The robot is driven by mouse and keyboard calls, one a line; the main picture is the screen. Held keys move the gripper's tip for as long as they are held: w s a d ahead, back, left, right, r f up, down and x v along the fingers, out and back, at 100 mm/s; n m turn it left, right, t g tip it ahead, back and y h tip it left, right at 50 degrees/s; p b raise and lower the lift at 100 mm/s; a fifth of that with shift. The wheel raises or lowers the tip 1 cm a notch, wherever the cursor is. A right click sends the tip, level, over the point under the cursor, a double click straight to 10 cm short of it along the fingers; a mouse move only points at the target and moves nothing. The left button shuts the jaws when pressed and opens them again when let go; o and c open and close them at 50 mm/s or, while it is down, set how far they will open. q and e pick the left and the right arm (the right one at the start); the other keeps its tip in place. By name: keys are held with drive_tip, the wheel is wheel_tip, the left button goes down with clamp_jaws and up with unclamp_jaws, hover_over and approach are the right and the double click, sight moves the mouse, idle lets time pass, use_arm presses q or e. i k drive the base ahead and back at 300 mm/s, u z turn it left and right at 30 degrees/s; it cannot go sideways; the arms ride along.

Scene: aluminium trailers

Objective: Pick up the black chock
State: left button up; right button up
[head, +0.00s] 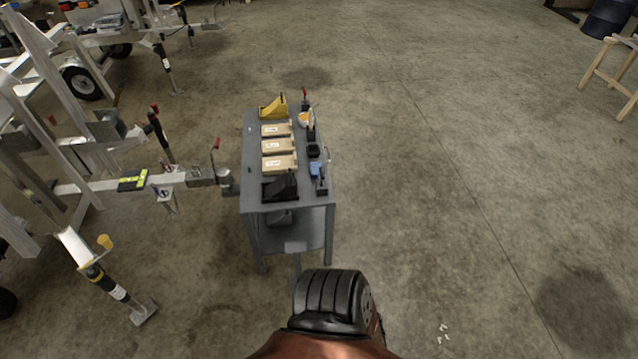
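The black chock (280,187) lies on the near left part of the grey table's top (258,207), in the middle of the head view. It is a dark wedge, close to the table's near edge. A yellow chock (273,107) sits at the far end of the same table. Neither of my grippers shows in this view, and nothing is touching the black chock from above.
Tan boxes (279,145) line the table behind the black chock. Small dark and blue items (316,169) stand along its right side. A trailer coupling (205,176) reaches close to the table's left side.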

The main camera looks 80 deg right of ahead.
sight(285, 185)
drive_tip(key=z, duration=2.3)
drive_tip(key=k, duration=0.4)
drive_tip(key=z, duration=0.6)
drive_tip(key=i, duration=0.75)
drive_tip(key=u, duration=0.5)
drive_tip(key=i, duration=0.7)
drive_tip(key=u, duration=0.75)
